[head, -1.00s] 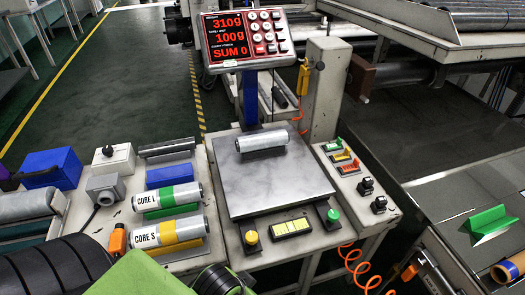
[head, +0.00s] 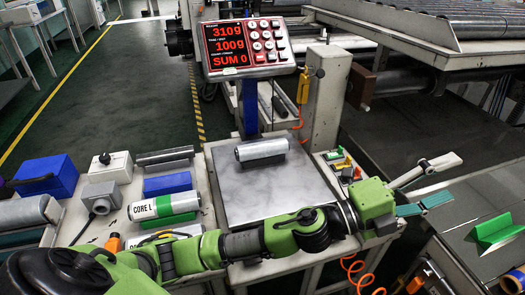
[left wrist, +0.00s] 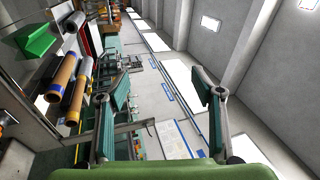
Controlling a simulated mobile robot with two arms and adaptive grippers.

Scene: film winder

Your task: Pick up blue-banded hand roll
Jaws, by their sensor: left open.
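My left arm reaches across the front of the scale table in the head view. Its gripper (head: 452,176) is open and empty, with its fingers pointing right, beside the dark bench on the right. The open fingers (left wrist: 150,85) also show in the left wrist view with nothing between them. A tan roll (head: 516,278) is cut off at the head view's lower right edge. Tan rolls (left wrist: 78,92) lie left of the fingers in the left wrist view, apart from them. My right gripper is not in view.
A silver roll (head: 262,149) lies on the scale plate (head: 240,195) below the red display (head: 248,43).

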